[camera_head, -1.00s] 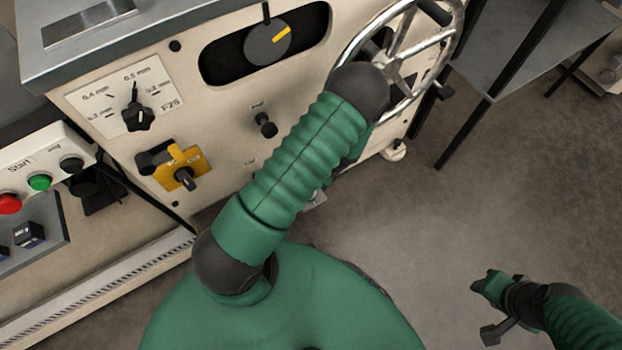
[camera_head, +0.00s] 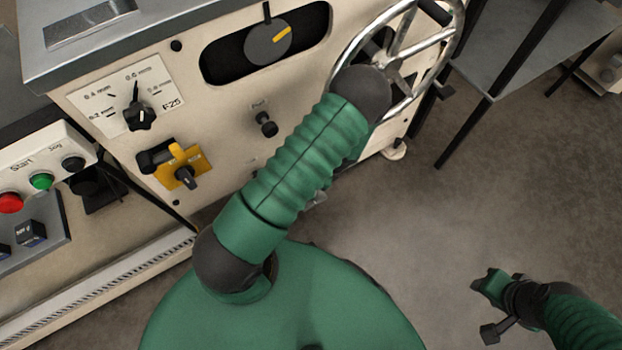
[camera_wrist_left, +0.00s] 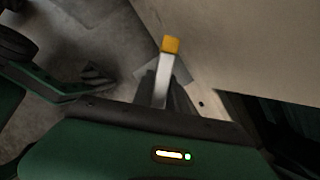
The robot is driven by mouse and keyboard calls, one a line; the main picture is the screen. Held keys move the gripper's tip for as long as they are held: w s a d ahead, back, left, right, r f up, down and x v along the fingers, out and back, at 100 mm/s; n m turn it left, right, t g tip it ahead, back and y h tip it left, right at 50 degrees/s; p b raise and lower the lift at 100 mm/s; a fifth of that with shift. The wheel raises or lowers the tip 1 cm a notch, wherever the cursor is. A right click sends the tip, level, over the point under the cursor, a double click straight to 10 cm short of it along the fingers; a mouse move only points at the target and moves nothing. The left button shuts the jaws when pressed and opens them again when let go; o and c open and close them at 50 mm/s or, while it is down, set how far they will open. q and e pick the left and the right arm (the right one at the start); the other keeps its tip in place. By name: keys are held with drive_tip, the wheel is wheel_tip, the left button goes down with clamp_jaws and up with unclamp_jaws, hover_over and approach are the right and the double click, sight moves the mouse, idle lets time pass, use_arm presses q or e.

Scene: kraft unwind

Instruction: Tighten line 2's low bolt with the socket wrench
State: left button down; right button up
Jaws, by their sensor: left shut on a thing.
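In the left wrist view my left gripper (camera_wrist_left: 166,92) is shut on a silver bar with a yellow end (camera_wrist_left: 163,82), which looks like the socket wrench. The bar sticks out past the dark fingers, beside a large pale panel. In the head view the left gripper and tool are hidden behind my own green arm. No bolt can be made out in either view, and no line number is readable. My right gripper (camera_head: 487,291) hangs over bare floor at the lower right of the head view. Its fingers are not clear enough to judge.
A cream machine (camera_head: 230,130) fills the upper left, with a thickness dial (camera_head: 139,116), a yellow-plated switch (camera_head: 184,172) and start buttons (camera_head: 41,181). A metal handwheel (camera_head: 408,88) is close to my arm. A grey table (camera_head: 510,55) stands at upper right. Floor between is clear.

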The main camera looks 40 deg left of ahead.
use_arm(q)
drive_tip(key=shift+f, duration=0.45)
idle(0.8)
